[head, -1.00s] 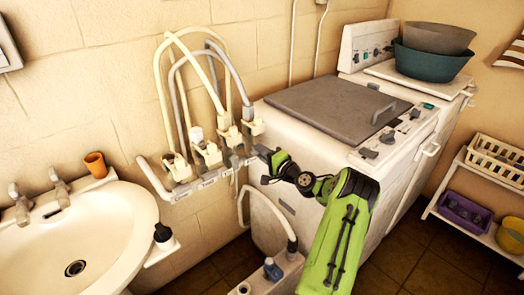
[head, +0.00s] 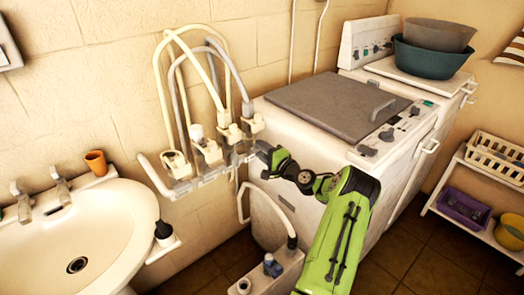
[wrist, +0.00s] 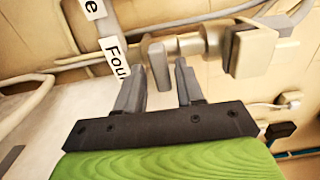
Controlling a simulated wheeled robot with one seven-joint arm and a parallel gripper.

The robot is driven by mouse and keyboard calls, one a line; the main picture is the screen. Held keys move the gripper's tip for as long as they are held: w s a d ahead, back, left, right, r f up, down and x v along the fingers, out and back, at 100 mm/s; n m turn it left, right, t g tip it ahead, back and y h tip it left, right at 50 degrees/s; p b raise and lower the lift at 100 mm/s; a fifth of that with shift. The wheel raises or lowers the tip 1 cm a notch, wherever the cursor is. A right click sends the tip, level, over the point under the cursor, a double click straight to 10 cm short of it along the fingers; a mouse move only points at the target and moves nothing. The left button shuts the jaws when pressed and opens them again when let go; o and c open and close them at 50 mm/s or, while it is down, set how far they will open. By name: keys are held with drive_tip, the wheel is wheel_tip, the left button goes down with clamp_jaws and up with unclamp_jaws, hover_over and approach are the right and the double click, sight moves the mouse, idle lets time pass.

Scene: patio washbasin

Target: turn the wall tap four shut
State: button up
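Wall tap four (head: 252,123) is the rightmost of the cream taps on the wall pipe, with a hose on it. In the wrist view the tap's body (wrist: 252,52) is at the upper right, and its flat lever (wrist: 160,66) points down toward me. A label reading "Four" (wrist: 117,56) is just left of the lever. My gripper (wrist: 158,78) is open, one finger on each side of the lever's end; I cannot tell whether either finger touches it. In the head view my gripper (head: 258,150) is just below and right of tap four, its fingertips hard to make out.
Other taps and hoses (head: 205,150) stand close to the left on the same pipe. The washing machine (head: 310,140) is close on the right. The washbasin (head: 120,235) is at the left.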

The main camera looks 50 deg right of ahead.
drive_tip(key=shift+o, duration=0.2)
drive_tip(key=s+a+p, duration=0.1)
drive_tip(key=s, duration=1.4)
drive_tip(key=shift+s+a, duration=0.35)
